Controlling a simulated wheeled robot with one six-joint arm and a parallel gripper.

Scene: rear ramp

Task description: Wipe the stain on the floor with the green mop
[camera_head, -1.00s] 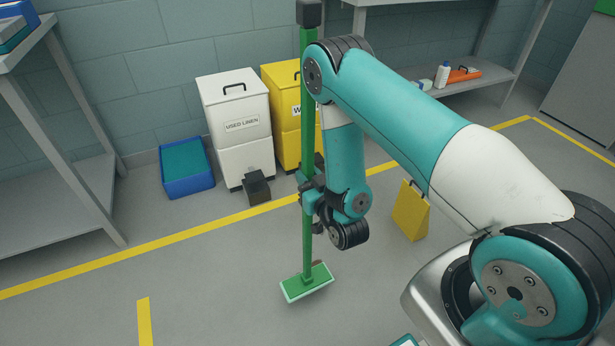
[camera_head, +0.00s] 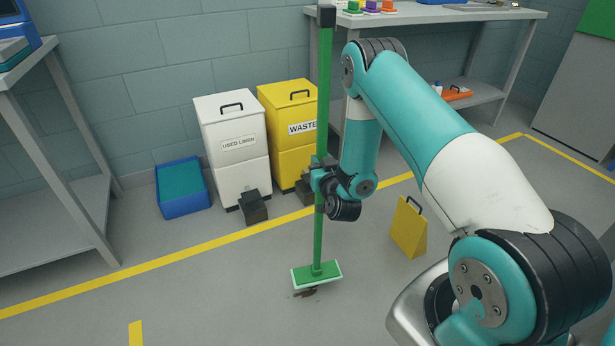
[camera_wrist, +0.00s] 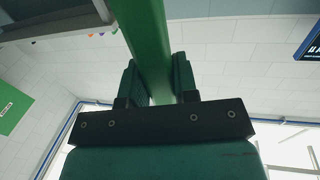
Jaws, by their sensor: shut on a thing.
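The green mop (camera_head: 323,120) stands nearly upright in the head view, with a black cap at its top and a flat green head (camera_head: 317,273) with a pale edge low down. My gripper (camera_head: 319,180) is shut on the handle about midway up. In the wrist view the handle also shows between the two fingers (camera_wrist: 158,80). A dark brown stain (camera_head: 305,293) lies on the grey floor just in front of the mop head, partly covered by it. I cannot tell whether the head touches the floor.
A yellow floor sign (camera_head: 409,228) stands right of the mop. Behind are a white used linen bin (camera_head: 233,140), a yellow waste bin (camera_head: 290,110) and a blue tub (camera_head: 184,195). Shelving stands at left (camera_head: 60,190) and at back right (camera_head: 480,15). The floor at front left is clear.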

